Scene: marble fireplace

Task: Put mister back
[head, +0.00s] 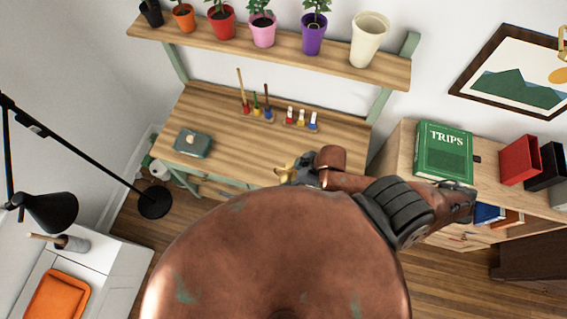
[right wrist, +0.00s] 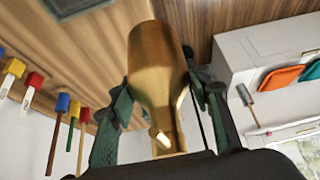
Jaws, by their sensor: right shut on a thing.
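The mister is a shiny brass bottle (right wrist: 158,75), held between the two dark green fingers of my right gripper (right wrist: 160,115) in the right wrist view. In the head view a small gold part of the mister (head: 284,173) shows at the tip of my right gripper (head: 297,172), in front of the near edge of the wooden desk (head: 225,125). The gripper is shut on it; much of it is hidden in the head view. My left gripper is not in view.
A shelf (head: 340,62) above the desk holds several potted plants and a cream vase (head: 369,38). Tools stand in small racks at the desk's back, and a teal box (head: 192,143) lies at its left. A cabinet with a green book (head: 443,152) stands right.

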